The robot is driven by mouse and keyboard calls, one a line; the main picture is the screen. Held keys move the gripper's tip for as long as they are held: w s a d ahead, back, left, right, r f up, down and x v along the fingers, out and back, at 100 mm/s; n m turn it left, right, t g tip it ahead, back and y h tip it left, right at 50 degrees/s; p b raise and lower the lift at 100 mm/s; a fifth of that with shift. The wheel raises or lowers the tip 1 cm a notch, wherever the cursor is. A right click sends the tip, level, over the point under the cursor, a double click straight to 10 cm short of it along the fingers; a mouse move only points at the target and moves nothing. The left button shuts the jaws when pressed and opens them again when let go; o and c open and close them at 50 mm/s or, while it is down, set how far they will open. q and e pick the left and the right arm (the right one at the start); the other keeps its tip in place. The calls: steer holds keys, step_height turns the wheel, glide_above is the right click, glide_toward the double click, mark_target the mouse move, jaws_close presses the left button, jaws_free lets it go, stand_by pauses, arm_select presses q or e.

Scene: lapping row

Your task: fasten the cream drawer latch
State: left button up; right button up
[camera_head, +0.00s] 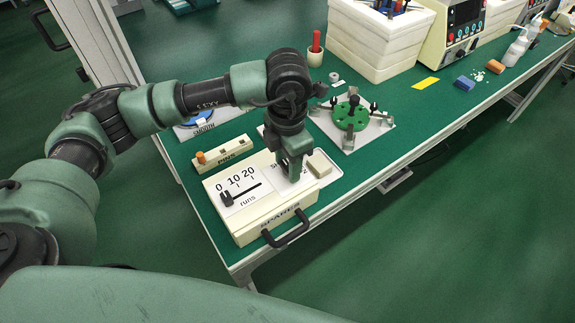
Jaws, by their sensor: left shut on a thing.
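A cream drawer box (262,215) marked SPARES stands at the near corner of the green bench, with a dark handle (287,231) on its front. My left gripper (294,172) points down over the right part of the box's top, beside a partly covered printed label. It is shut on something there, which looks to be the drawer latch. The fingers hide nearly all of the latch, so its position cannot be told. My right gripper is not in view.
A slider (228,198) marked 0 10 20 runs is on the box's left top. A small cream block (320,163) lies just right of the gripper. A cream PINS rack (222,152) and a green disc fixture (347,118) stand behind. The bench's front edge is close.

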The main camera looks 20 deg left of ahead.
mark_target(287, 166)
arm_select(q)
steer(key=shift+w+r+n, duration=0.1)
steer(key=shift+n, duration=0.4)
steer(key=o, duration=1.4)
steer(key=shift+r, duration=0.1)
step_height(287, 166, up, 8)
steer(key=shift+f+b, duration=0.2)
steer(key=shift+b, duration=0.4)
